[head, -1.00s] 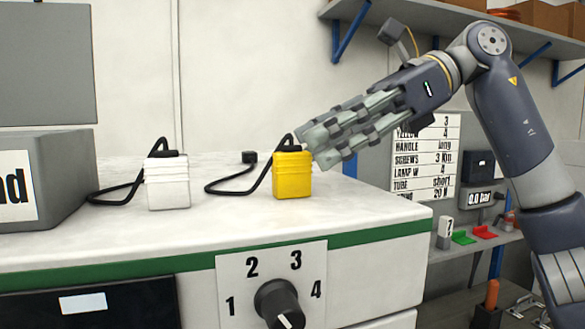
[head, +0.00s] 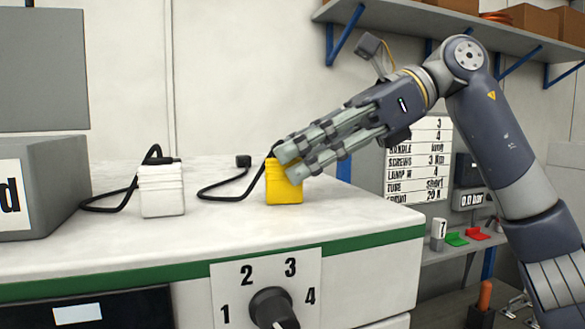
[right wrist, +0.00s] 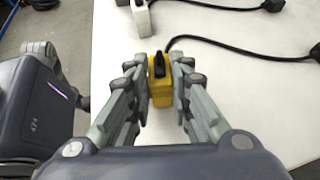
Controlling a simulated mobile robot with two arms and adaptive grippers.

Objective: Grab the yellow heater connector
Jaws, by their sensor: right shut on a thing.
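The yellow heater connector (head: 283,188) stands upright on the white bench top, with a black cable running from its top. My right gripper (head: 291,163) reaches it from the upper right and covers its upper part in the head view. In the right wrist view the yellow connector (right wrist: 159,88) sits between the two fingers of my right gripper (right wrist: 160,80), which are shut on its sides.
A white connector (head: 161,190) with a black cable stands to the left on the bench top (head: 230,235). A grey box (head: 50,180) stands further left. A numbered dial (head: 272,305) is on the bench front. A shelf (head: 440,20) hangs at upper right.

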